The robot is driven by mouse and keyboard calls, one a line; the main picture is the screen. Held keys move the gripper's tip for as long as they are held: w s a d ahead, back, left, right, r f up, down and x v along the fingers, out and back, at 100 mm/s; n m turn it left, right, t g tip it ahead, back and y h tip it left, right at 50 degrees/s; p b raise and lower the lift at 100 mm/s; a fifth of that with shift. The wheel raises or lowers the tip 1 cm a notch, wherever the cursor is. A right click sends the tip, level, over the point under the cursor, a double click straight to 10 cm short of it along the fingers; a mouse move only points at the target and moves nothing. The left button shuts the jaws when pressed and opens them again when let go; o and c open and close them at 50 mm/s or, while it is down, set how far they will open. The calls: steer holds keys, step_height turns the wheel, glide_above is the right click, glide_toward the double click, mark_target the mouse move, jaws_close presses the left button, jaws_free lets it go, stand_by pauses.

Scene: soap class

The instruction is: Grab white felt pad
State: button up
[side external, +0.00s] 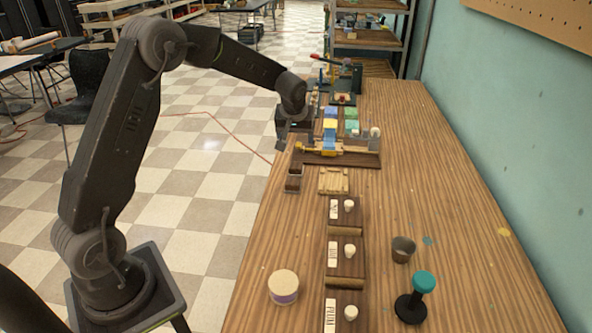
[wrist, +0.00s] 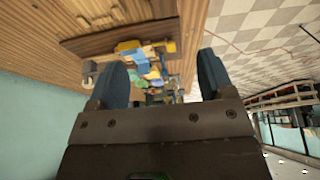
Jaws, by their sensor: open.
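My gripper (side external: 283,138) is at the left edge of the wooden bench, beside a dark wooden stand with coloured blocks. In the wrist view my gripper (wrist: 162,66) shows two dark blue fingers spread apart with nothing held between them. I cannot make out a white felt pad for certain in either view. Small pale knob-like pieces (side external: 349,205) sit on the labelled wooden boards, but I cannot tell that any is felt.
The stand (side external: 350,160) holds blue, yellow and green blocks; its blocks (wrist: 140,58) also show in the wrist view. The bench's right side (side external: 470,210) is mostly clear.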

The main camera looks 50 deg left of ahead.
glide_above(296, 165)
steer(key=s+d, duration=0.1)
steer(key=d, duration=0.1)
step_height(296, 165, down, 9)
steer(key=shift+r, duration=0.2)
steer(key=shift+s+x, duration=0.2)
steer(key=shift+x, duration=1.1)
steer(key=shift+s+x, duration=0.2)
steer(key=shift+x, duration=1.15)
steer(key=shift+a, duration=0.2)
steer(key=shift+c, duration=0.2)
steer(key=c, duration=1)
steer(key=shift+r, duration=0.1)
